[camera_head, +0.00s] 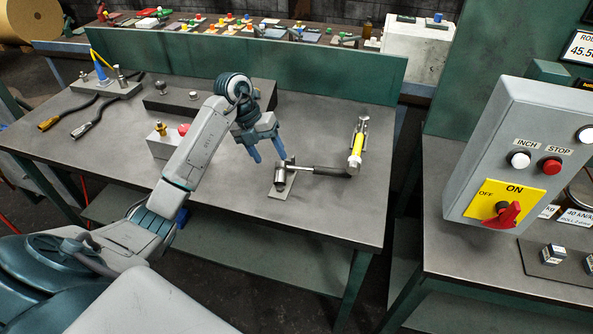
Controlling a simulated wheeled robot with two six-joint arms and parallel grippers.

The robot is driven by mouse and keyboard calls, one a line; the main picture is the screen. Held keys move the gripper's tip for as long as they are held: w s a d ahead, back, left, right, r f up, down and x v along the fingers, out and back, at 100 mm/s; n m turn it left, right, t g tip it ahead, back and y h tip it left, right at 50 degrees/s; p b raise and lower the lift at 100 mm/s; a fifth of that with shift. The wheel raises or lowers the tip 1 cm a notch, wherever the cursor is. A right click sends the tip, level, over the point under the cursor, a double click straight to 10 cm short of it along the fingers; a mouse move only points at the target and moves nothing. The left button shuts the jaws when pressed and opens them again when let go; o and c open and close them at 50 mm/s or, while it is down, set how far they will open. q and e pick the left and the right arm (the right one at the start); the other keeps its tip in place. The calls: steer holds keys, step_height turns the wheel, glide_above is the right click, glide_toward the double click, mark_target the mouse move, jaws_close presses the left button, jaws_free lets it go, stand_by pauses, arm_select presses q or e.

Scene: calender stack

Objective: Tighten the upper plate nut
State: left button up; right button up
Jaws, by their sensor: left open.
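A small grey plate (281,190) lies on the workbench with an upright metal cylinder or nut (280,176) on it. A tool with a black handle (328,171) lies to its right, its thin shaft reaching toward the plate. I cannot tell whether it touches the cylinder. Which part is the upper plate nut is not clear. My left gripper (268,155) is open, blue fingers pointing down, just above and behind the plate. Nothing shows between its fingers. My right gripper is not in view.
A yellow tool (356,147) stands in a holder at the bench's right. A light box (161,147) with brass and red knobs is left of my arm. Two cables (86,118) lie far left. A control box (520,150) hangs at right. The bench front (340,220) is clear.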

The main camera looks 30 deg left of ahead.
mark_target(278, 168)
arm_select(q)
steer(key=p+x, duration=0.1)
steer(key=x, duration=0.1)
steer(key=d+p+x, duration=0.1)
steer(key=x, duration=0.2)
steer(key=shift+s+r, duration=0.1)
steer(key=shift+r, duration=0.05)
steer(key=shift+f, duration=0.25)
steer(key=shift+a, duration=0.1)
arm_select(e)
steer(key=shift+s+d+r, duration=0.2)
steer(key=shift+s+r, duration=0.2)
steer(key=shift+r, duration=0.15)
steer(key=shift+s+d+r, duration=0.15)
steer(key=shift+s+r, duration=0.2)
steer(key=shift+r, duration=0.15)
arm_select(q)
steer(key=shift+c, duration=1.3)
jaws_close()
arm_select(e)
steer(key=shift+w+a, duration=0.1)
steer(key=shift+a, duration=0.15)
arm_select(q)
steer(key=shift+r, duration=0.1)
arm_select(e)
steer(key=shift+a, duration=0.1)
